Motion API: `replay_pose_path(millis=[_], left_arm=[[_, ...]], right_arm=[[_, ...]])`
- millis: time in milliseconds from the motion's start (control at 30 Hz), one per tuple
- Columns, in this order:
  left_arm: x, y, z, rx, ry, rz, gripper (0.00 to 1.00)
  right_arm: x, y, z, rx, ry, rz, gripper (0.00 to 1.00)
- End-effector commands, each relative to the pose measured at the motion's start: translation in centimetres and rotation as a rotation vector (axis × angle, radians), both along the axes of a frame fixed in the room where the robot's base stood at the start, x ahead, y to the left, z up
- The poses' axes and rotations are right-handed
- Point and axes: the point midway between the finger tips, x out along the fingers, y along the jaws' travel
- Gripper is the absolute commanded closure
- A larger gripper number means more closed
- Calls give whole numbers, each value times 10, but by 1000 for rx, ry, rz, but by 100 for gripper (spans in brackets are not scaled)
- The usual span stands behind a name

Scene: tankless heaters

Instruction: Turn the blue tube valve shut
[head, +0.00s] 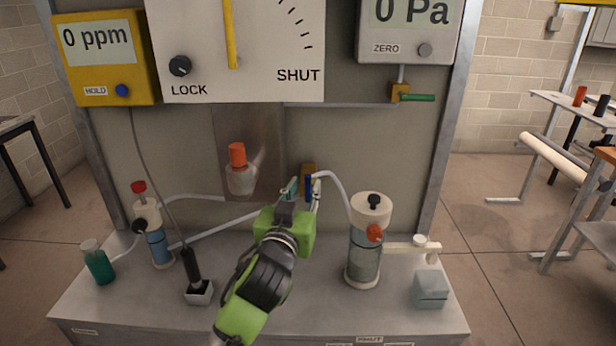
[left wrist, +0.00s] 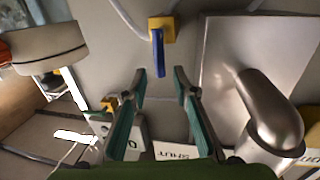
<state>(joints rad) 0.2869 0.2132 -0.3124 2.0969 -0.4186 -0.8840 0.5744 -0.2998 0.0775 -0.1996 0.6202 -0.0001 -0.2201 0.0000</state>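The blue tube valve has a blue lever (head: 308,187) on a yellow-orange body (head: 309,168), mounted on the back panel with pale tubing at it. In the left wrist view the blue lever (left wrist: 158,54) hangs from its yellow body (left wrist: 162,27). My left gripper (head: 304,188) is in front of the valve and partly covers it in the head view. In the left wrist view the left gripper (left wrist: 160,72) is open, fingertips apart on either side of the lever's free end. Contact with the lever is not visible. My right gripper is not in view.
A clear cylinder (head: 364,255) with a red knob stands right of my arm. A steel plate (head: 225,130) with an orange-capped fitting (head: 238,158) is to the left. A green-handled valve (head: 416,98) sits upper right. A black-handled probe (head: 192,265) stands on the bench.

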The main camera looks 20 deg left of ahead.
Motion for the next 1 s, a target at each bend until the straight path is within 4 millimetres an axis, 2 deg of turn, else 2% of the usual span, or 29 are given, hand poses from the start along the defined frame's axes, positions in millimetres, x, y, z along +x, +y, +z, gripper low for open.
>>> replay_pose_path(millis=[100,300,667,767,800,1000], left_arm=[[20,2,2,3,-1,1,74],[39,3,0,2,1,0,74],[43,3,-1,1,1,-1,74],[43,3,-1,1,1,0,97],[43,3,-1,1,1,0,100],[43,3,0,2,2,0,100]], right_arm=[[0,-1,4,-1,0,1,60],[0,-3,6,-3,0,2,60],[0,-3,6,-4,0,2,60],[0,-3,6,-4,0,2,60],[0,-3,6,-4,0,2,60],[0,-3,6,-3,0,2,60]])
